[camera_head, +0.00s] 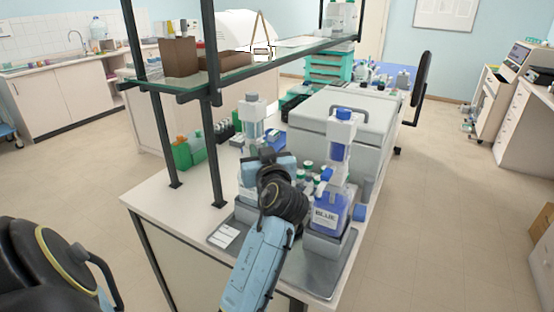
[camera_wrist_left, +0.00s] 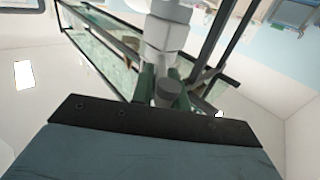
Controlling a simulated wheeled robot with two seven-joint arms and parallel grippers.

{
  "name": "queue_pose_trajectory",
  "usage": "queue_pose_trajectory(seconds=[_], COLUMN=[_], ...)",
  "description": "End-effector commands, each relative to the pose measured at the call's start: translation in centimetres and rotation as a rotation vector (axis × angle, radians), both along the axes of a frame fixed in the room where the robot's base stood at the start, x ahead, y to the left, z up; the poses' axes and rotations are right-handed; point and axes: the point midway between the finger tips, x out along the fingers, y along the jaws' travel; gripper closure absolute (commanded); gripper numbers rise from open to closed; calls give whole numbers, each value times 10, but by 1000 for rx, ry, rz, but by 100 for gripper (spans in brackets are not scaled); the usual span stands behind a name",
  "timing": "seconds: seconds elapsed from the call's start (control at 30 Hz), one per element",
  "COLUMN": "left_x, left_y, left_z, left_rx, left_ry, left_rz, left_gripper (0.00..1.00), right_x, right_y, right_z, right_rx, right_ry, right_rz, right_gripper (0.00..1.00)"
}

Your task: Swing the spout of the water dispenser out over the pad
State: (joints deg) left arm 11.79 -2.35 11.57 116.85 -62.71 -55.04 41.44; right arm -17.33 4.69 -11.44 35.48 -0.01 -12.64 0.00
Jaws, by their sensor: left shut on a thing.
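The water dispenser (camera_head: 252,107) is a bottle with a white pump head, standing at the back left of a grey metal tray (camera_head: 318,277). My left gripper (camera_head: 268,158) is in front of it and hides its lower front. In the left wrist view the white pump head (camera_wrist_left: 166,32) rises straight ahead. A grey stub, the spout (camera_wrist_left: 168,92), sits between the two dark green fingers there, and the gripper is shut on it. I cannot tell exactly which way the spout points. The pad cannot be made out for certain. A white card (camera_head: 224,236) lies at the tray's front left.
A second dispenser labelled BLUE (camera_head: 325,217) stands close to the right of my wrist. Small capped bottles (camera_head: 308,177) stand between the two. A large grey machine (camera_head: 358,120) is behind. A shelf post (camera_head: 213,150) and overhead glass shelf (camera_head: 230,78) are at the left.

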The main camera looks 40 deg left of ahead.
Motion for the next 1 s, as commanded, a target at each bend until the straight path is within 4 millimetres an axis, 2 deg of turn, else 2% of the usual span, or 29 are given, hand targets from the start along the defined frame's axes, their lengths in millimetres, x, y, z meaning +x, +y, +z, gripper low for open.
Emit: queue_pose_trajectory(seconds=[0.2,0.5,0.53,0.7,1.0], left_x=[-5,-4,-4,-4,-5], left_y=[6,6,6,5,3], left_z=[1,2,2,2,1], left_rx=[4,6,6,5,3], left_ry=[0,-2,-2,-2,-2], left_rz=[40,38,38,37,35], left_gripper=[100,100,83,62,62], right_x=[1,3,3,3,3], right_y=[0,1,1,2,3], right_z=[-4,-4,-4,-4,-4], right_rx=[0,1,2,3,4], right_ry=[-1,-4,-5,-4,-5], right_rz=[0,0,0,-1,-1], right_gripper=[64,64,64,64,64])
